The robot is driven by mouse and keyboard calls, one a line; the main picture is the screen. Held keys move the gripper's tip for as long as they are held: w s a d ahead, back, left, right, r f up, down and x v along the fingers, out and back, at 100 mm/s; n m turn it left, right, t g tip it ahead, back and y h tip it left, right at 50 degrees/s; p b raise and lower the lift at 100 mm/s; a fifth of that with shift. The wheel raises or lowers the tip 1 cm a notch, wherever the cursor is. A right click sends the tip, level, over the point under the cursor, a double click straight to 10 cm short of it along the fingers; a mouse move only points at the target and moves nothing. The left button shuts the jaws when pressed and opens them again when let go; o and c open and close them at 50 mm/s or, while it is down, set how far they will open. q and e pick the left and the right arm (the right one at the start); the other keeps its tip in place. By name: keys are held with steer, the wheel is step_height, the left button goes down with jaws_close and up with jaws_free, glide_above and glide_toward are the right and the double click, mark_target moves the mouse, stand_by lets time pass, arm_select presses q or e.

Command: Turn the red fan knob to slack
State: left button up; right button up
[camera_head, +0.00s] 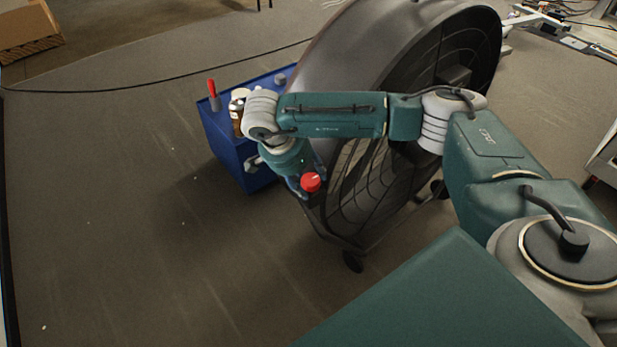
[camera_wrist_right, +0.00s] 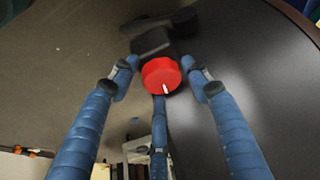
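The red fan knob (camera_head: 311,182) sits on the lower front edge of the big black drum fan (camera_head: 352,208). It also shows in the right wrist view (camera_wrist_right: 160,75), round and red, with a short white mark at its lower edge. My right gripper (camera_head: 305,185) is at the knob, its arm reaching across the fan. In the wrist view its blue fingers (camera_wrist_right: 160,78) are spread around the knob. Small gaps show between the left and right fingertips and the knob. The third finger comes from below, and I cannot tell whether it touches. My left gripper is not in view.
A blue box (camera_head: 232,160) with a red-handled tool (camera_head: 212,89) and a bottle (camera_head: 236,112) on it stands behind my right wrist. A black cable (camera_head: 120,84) crosses the floor. A cardboard box (camera_head: 28,30) is at the far left. The left floor is clear.

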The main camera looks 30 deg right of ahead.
steer(key=shift+o, duration=0.7)
steer(key=shift+w+a, duration=0.15)
steer(key=shift+w, duration=0.05)
steer(key=shift+r, duration=0.1)
steer(key=shift+s+r, duration=0.1)
steer(key=v, duration=0.7)
steer(key=shift+a+r, duration=0.25)
steer(key=shift+r, duration=0.1)
